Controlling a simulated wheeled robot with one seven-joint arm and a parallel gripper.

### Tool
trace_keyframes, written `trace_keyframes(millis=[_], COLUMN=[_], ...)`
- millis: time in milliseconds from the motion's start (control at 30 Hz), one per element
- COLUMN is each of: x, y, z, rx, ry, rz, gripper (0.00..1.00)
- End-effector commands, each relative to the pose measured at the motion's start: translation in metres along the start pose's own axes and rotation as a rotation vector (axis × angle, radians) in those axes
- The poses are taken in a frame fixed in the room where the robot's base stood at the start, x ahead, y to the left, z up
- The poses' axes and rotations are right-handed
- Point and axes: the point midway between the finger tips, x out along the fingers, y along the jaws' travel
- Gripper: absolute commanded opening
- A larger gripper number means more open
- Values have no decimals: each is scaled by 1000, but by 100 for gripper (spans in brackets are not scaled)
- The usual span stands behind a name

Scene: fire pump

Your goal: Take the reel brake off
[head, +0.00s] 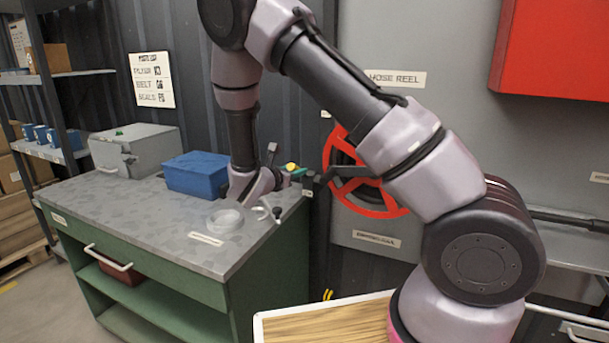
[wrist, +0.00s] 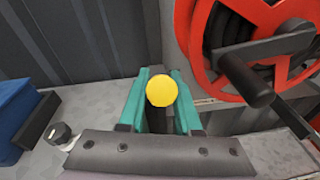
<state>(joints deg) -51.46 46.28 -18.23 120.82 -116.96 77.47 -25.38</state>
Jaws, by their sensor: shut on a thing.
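The red hose reel (head: 370,205) is on the grey panel under a HOSE REEL label. Its spokes and black crank handle (wrist: 245,80) show at the right of the wrist view. A yellow knob (wrist: 161,90) sits between the teal fingers of my gripper (wrist: 158,100), with a dark shaft below it. I take this to be the reel brake lever. My gripper is shut on it; the knob also shows small in the head view (head: 291,167), left of the reel. My fingers hide most of the lever, so its angle cannot be told.
The grey-topped bench (head: 150,215) holds a blue box (head: 196,173), a grey case (head: 137,150) and a clear dish (head: 225,220). The crank handle stands close to the right of my fingers. A red cabinet (head: 555,50) is at upper right.

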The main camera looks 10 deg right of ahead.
Motion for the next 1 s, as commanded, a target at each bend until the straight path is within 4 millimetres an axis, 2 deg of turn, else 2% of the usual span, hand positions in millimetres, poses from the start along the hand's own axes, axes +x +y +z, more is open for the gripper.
trace_keyframes(millis=[167,500,800,1000], x=[1,27,46,52], y=[13,20,24,25], z=[16,43,54,56], rx=[-4,-28,-46,-55], ry=[152,442,622,683], rz=[-26,-79,-111,-121], gripper=[0,0,0,0])
